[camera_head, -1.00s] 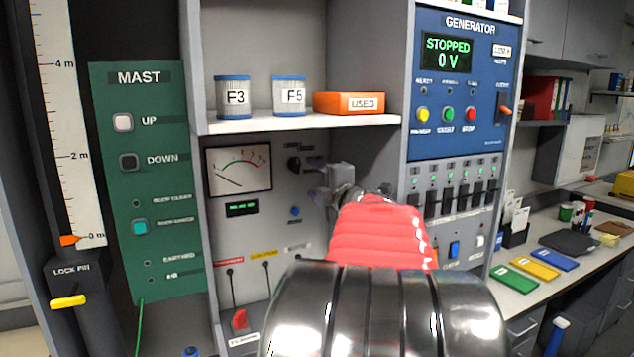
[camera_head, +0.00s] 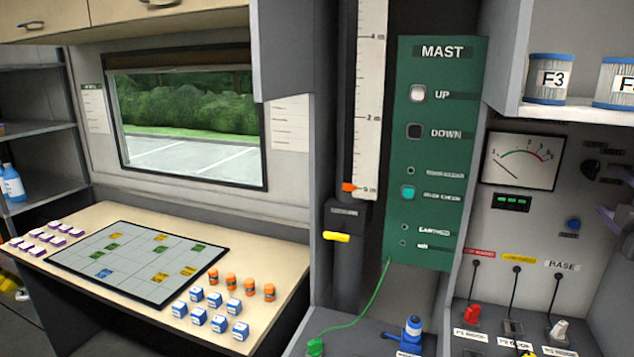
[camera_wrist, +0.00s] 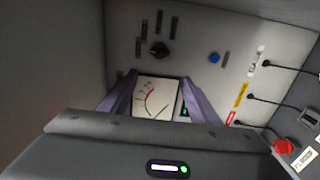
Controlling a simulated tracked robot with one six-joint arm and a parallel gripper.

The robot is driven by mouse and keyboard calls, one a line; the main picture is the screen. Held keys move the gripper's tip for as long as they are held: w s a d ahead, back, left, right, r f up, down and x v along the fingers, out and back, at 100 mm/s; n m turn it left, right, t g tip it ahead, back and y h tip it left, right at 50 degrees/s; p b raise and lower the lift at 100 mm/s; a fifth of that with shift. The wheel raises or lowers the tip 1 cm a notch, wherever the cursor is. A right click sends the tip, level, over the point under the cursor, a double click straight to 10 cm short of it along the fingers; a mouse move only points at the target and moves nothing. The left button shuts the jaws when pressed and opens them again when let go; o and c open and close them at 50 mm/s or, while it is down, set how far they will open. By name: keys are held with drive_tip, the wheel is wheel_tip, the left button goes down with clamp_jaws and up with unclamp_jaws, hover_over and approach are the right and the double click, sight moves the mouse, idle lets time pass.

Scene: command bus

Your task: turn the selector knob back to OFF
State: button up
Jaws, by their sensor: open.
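The black selector knob (camera_wrist: 158,49) is on the grey meter panel, with small dark labels around it. It also shows near the right edge of the head view (camera_head: 590,170). The labels are too blurred to read, and I cannot tell which one the knob points at. My gripper (camera_wrist: 158,80) is open and empty, its two purple fingers apart. In the wrist view the knob lies just beyond the fingertips, between their lines, and no finger touches it. In the head view only the finger ends (camera_head: 608,200) show at the right edge.
A dial meter (camera_head: 520,160) and a blue button (camera_head: 573,224) share the panel. A shelf with filter cans (camera_head: 548,80) juts out above. The green mast panel (camera_head: 435,150) stands left.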

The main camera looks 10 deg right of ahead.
drive_tip(key=w+a+f+m+g, duration=0.1)
drive_tip(key=a+f+m, duration=0.15)
drive_tip(key=a, duration=0.55)
drive_tip(key=w+a+f+m+g+y, duration=0.1)
drive_tip(key=w+a+f+m, duration=0.15)
drive_tip(key=a, duration=0.45)
drive_tip(key=w+a+f+m+g, duration=0.1)
drive_tip(key=a+f+m+g, duration=0.15)
drive_tip(key=a, duration=0.55)
drive_tip(key=s+a+f+m+g+y, duration=0.1)
drive_tip(key=s+a+f+y, duration=0.1)
drive_tip(key=s+a+f, duration=0.3)
drive_tip(key=s+a+f+m+g+y, duration=0.1)
drive_tip(key=s+a+f, duration=0.5)
drive_tip(key=a, duration=0.7)
drive_tip(key=s+a+f+m+g+y, duration=0.2)
drive_tip(key=s+a+f+y, duration=0.3)
drive_tip(key=a, duration=0.4)
drive_tip(key=shift+s+a+f+g, duration=0.15)
drive_tip(key=shift+a+f+g, duration=0.25)
drive_tip(key=shift+f+g, duration=0.4)
drive_tip(key=shift+f, duration=0.1)
